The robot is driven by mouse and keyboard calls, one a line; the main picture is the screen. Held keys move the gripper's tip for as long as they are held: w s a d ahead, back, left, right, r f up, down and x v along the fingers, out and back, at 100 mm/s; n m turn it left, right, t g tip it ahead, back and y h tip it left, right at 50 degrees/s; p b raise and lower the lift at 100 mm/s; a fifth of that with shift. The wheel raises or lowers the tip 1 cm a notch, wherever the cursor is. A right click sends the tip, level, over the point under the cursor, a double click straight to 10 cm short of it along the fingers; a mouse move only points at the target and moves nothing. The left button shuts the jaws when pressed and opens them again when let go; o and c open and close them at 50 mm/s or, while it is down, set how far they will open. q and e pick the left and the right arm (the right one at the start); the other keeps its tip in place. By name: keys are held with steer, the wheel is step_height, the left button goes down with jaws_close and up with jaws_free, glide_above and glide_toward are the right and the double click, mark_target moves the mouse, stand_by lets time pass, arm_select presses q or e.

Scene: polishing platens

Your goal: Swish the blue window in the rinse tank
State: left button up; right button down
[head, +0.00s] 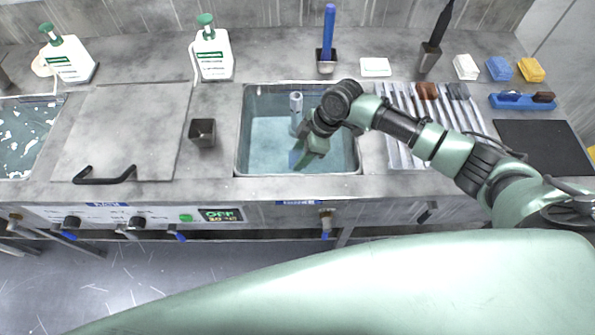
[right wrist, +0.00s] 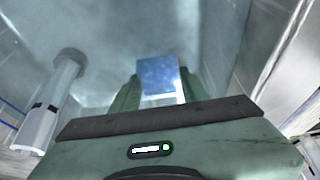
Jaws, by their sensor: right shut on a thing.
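The rinse tank (head: 240,150) is a steel basin with pale blue water, at the middle of the counter in the head view. My right gripper (head: 304,158) reaches down into it, pointing down and left near the front half. In the right wrist view, my right gripper (right wrist: 160,92) is shut on the blue window (right wrist: 158,74), a small blue pane, speckled, with a pale lower edge. In the head view the window (head: 295,159) shows only as a small bluish patch beside the fingers. I cannot tell exactly how deep it is. My left gripper is not in view.
A grey standpipe (head: 296,108) stands inside the tank, close behind and left of my gripper; it also shows in the wrist view (right wrist: 55,95). A small dark cup (head: 202,133) sits left of the tank. A ribbed rack (head: 400,145) lies right, under my forearm.

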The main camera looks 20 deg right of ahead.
step_height(320, 180, up, 11)
steer(key=p, duration=1)
steer(key=shift+r, duration=0.2)
